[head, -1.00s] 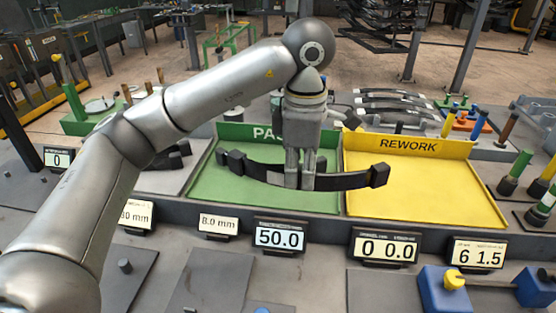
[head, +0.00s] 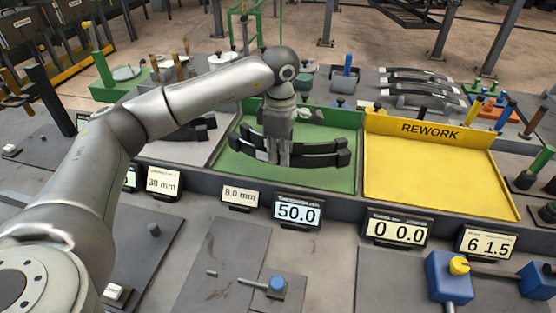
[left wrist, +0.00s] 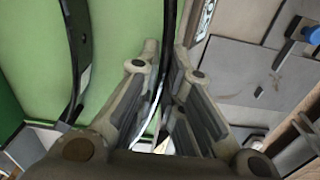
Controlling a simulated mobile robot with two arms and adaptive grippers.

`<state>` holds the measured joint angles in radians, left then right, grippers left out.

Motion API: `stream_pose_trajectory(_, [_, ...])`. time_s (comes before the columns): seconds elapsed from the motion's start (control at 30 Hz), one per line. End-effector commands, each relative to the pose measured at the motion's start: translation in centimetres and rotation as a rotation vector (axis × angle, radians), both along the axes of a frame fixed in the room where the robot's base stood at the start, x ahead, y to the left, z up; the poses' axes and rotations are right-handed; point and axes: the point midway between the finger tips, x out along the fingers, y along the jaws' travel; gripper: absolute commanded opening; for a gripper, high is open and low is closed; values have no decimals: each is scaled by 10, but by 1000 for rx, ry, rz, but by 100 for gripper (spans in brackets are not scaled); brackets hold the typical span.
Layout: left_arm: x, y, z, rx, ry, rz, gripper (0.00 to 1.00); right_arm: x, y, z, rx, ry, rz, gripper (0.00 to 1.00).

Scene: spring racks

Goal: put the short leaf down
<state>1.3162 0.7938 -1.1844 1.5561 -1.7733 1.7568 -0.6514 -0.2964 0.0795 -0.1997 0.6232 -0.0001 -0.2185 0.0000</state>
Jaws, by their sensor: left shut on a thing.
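My left gripper (head: 277,160) is shut on a dark, curved leaf (head: 315,161), held near its middle over the green tray (head: 300,181). In the left wrist view the held leaf (left wrist: 168,50) runs edge-on between the two fingers, close to the tray's side wall. A second dark leaf (head: 318,148) is in the green tray just behind the held one; it also shows at the left of the left wrist view (left wrist: 76,50), apart from the fingers. I cannot tell whether the held leaf touches the tray floor. My right gripper is not in view.
The yellow REWORK tray (head: 430,175) to the right is empty. Small displays (head: 297,211) line the front edge. Several leaves lie on a rack (head: 420,90) behind the yellow tray. A blue-and-yellow fixture (head: 450,277) stands at the front right.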

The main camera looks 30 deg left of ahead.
Motion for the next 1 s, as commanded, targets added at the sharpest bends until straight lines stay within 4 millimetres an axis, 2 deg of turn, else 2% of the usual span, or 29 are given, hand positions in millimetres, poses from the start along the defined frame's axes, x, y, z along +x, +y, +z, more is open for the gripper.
stream_pose_trajectory(0.1, [4,9,-7,1,-2,3,0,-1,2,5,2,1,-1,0])
stream_pose_trajectory(0.33, [4,7,-33,0,-2,1,0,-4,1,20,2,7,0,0])
stream_pose_trajectory(0.73, [4,7,-41,0,-4,1,0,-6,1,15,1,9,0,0])
stream_pose_trajectory(0.77, [3,7,-41,2,0,1,12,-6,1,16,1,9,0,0])
stream_pose_trajectory(0.9, [3,7,-41,2,1,1,30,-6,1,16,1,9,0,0])
stream_pose_trajectory(1.0, [3,7,-41,2,1,1,30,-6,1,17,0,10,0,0])
